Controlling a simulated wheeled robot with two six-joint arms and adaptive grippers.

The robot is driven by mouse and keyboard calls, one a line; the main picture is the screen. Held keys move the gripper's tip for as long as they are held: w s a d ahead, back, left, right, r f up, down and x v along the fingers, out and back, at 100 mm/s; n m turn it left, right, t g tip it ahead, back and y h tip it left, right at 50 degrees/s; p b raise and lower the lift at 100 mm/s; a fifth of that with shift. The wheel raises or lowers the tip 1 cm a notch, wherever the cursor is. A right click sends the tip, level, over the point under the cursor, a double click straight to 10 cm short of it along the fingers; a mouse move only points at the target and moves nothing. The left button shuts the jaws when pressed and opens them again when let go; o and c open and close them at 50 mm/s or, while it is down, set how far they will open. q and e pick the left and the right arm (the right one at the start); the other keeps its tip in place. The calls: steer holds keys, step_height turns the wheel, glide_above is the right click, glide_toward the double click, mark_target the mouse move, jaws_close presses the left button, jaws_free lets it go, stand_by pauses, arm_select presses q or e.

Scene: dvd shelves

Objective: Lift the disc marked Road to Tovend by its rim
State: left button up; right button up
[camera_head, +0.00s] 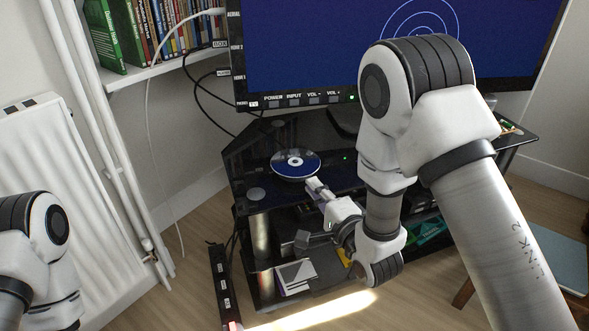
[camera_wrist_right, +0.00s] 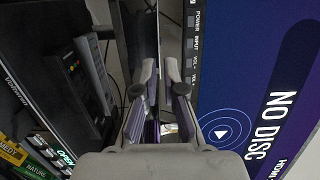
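My left gripper is out of view.
The television (camera_head: 300,45) stands right above the disc and shows "NO DISC" in the right wrist view. Cases (camera_head: 296,276) and other items fill the lower stand. A bookshelf (camera_head: 150,72) and a radiator (camera_head: 45,165) stand at left. Cables hang behind the stand.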

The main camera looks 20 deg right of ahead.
mark_target(305, 177)
steer(key=x, duration=0.3)
steer(key=shift+f+b, duration=0.2)
steer(key=shift+b, duration=0.2)
steer(key=shift+w+r, duration=0.1)
steer(key=shift+r, duration=0.05)
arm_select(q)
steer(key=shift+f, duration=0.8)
arm_select(e)
jaws_close()
